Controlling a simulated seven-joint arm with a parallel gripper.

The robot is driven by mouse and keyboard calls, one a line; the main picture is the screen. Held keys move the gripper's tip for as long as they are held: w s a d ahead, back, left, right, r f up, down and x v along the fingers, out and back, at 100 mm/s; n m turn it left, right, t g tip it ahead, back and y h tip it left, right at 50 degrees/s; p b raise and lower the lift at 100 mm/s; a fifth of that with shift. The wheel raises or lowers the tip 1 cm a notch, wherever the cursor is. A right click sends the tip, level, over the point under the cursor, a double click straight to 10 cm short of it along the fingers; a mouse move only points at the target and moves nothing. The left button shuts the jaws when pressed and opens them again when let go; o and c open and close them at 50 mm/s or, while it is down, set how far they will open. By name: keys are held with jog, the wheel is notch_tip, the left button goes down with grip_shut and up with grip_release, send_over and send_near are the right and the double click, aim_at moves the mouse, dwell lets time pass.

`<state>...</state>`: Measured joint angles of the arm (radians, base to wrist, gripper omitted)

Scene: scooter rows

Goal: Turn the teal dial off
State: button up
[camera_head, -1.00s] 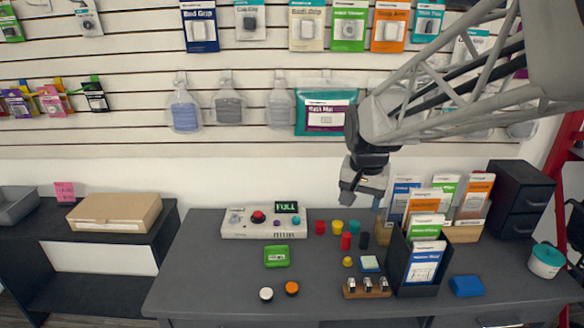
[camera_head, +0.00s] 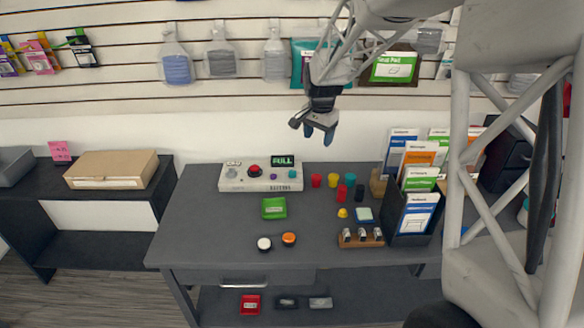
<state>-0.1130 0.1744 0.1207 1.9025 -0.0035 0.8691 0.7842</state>
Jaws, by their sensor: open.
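A light control panel (camera_head: 238,185) lies at the back of the dark desk. The teal dial (camera_head: 292,174) is a small round knob at its right end, below a dark display (camera_head: 283,161) with green letters reading "FULL". A red button (camera_head: 254,171) and a small purple knob (camera_head: 273,176) are on the same panel. The dial's pointer is too small to read. My gripper (camera_head: 314,129) is open and empty, in the air above and to the right of the panel, apart from it. Its fingers point downward.
Several coloured cylinders, among them a teal one (camera_head: 350,178), stand right of the panel. A green tray (camera_head: 274,208) lies in front of it. A dark card holder (camera_head: 409,233) stands farther right. The desk's left front is clear.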

jog(key=w+a+f+m, duration=0.2)
jog(key=w+a+f, duration=0.2)
jog(key=w+f, duration=0.55)
jog(key=m, duration=0.2)
send_over(292, 172)
jog(key=shift+g, duration=0.4)
notch_tip(292, 172, down, 9)
jog(key=shift+d+r, duration=0.1)
jog(key=shift+d, duration=0.05)
jog(key=shift+w+f, duration=0.1)
jog(key=shift+f, duration=0.15)
jog(key=shift+f, duration=0.15)
jog(key=shift+f, duration=3.75)
jog(key=c, duration=0.9)
